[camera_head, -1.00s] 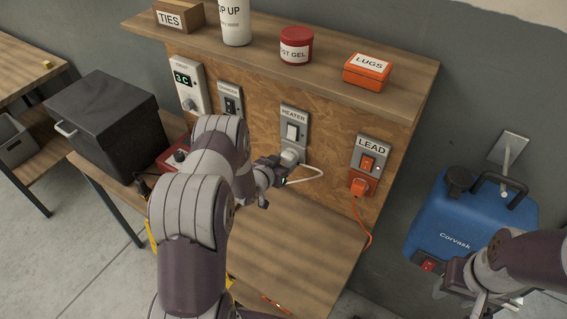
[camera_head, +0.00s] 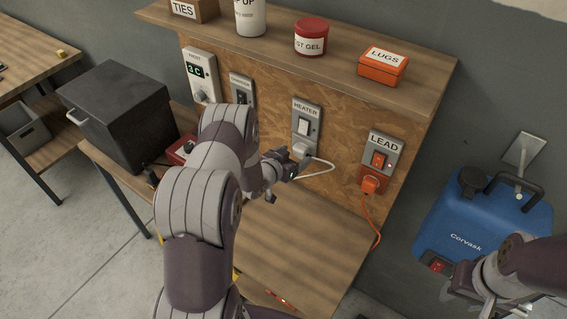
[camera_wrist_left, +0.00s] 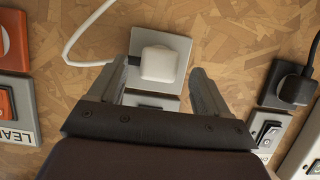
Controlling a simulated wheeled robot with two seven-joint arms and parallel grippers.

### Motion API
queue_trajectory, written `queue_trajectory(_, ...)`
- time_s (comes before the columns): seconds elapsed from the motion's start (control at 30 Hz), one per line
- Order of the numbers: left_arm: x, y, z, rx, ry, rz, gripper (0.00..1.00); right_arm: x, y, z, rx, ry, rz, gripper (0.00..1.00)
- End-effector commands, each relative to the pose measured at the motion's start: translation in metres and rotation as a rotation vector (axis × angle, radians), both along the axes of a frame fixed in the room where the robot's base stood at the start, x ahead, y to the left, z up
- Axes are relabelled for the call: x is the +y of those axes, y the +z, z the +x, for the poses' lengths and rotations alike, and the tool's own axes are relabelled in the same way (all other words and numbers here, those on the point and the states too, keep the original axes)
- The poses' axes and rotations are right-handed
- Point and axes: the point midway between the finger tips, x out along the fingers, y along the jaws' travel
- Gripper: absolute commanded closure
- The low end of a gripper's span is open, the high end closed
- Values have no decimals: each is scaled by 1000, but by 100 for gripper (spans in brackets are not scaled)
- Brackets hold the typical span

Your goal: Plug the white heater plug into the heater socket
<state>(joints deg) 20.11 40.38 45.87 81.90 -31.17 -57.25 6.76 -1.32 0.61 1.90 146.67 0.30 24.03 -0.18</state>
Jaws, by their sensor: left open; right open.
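The white heater plug (camera_wrist_left: 158,63) sits against the heater socket plate (camera_wrist_left: 173,42) in the left wrist view, its white cord leaving on the left side. In the head view the socket plate (camera_head: 306,114), with its HEATER label and white switch, is on the wooden board, and the plug (camera_head: 309,146) is at its lower end. My left gripper (camera_wrist_left: 168,82) is open, with one finger on each side of the plug and gaps visible. How deep the plug sits cannot be told. My right gripper (camera_head: 482,303) is open at the lower right, away from the board.
The LEAD socket (camera_head: 380,157) with an orange plug (camera_head: 371,183) and cord is right of the heater socket. A black plug (camera_wrist_left: 296,88) is on the other side. A shelf (camera_head: 420,72) overhangs with several containers. A blue Corvask unit (camera_head: 470,226) is near my right arm.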

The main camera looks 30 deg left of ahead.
Motion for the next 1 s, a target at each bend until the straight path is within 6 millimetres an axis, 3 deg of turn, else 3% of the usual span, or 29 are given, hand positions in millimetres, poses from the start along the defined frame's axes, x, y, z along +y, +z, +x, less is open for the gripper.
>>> queue_trajectory(0.3,10,25,-67,-2,2,0,22,0,-25,0,0,0,0,57)
queue_trajectory(0.5,14,38,-93,-3,2,-1,22,0,-31,0,0,0,0,57)
queue_trajectory(1.0,14,41,-100,-2,-1,-1,22,0,-31,0,0,0,0,57)
